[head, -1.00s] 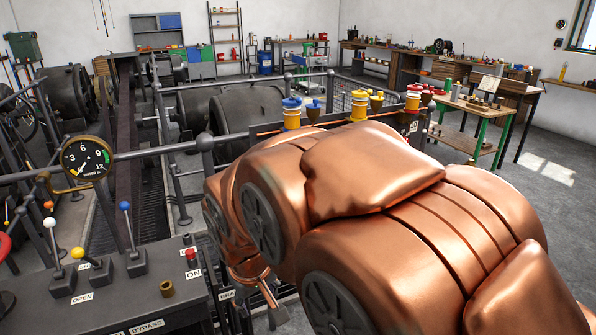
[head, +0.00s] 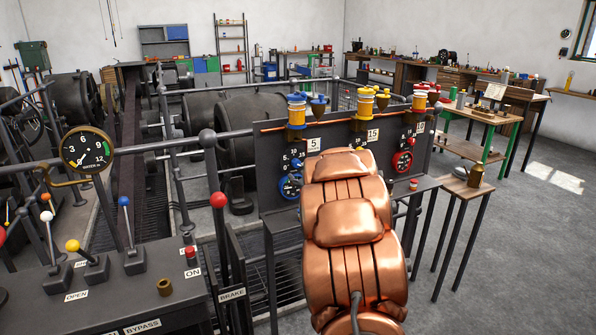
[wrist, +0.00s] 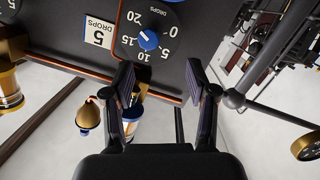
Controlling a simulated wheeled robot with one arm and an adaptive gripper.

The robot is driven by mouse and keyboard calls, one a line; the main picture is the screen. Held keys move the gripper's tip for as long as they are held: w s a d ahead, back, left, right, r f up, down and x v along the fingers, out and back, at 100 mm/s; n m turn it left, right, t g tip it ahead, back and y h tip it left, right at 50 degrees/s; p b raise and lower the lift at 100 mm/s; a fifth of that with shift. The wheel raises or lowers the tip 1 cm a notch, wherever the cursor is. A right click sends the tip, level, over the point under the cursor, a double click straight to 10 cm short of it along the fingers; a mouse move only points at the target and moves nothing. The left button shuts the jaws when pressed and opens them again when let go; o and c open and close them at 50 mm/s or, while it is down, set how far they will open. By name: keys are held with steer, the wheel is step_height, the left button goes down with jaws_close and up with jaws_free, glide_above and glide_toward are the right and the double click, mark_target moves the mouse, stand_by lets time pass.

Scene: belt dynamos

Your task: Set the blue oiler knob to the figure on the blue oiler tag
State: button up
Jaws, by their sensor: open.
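The blue oiler knob (wrist: 148,40) sits on a black dial marked 0 to 20 DROPS in the wrist view, which is seen upside down. I cannot clearly tell which figure it points to. In the head view the knob (head: 297,164) is small, left of my arm. The blue oiler tag (wrist: 98,36) beside the dial reads 5 DROPS; it also shows in the head view (head: 313,144). My gripper (wrist: 160,80) is open and empty, its fingertips short of the knob in the picture. My arm hides the gripper in the head view.
The blue-banded oiler (wrist: 133,111) shows behind the fingers. A blue handwheel (head: 290,187) is under the dial. Yellow oilers (head: 362,103) with tag 15 and red oilers (head: 420,100) with tag 10 stand to the right. A brake lever (head: 218,235) rises at left.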

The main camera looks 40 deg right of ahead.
mark_target(297, 164)
steer(key=shift+w+d+f+n+t+y+p, duration=0.1)
steer(key=shift+w+d+f+n+t+y, duration=0.2)
steer(key=shift+w+d, duration=0.75)
steer(key=shift+w+d+n+t+y+p, duration=0.1)
steer(key=shift+w+d+t, duration=0.45)
steer(key=shift+w, duration=0.75)
steer(key=shift+w+d+f+n+t+y+p, duration=0.15)
steer(key=shift+w+d+t+y, duration=0.1)
steer(key=shift+w+d, duration=0.85)
steer(key=shift+w+a, duration=0.1)
steer(key=shift+a, duration=0.05)
steer(key=shift+c, duration=0.4)
jaws_close()
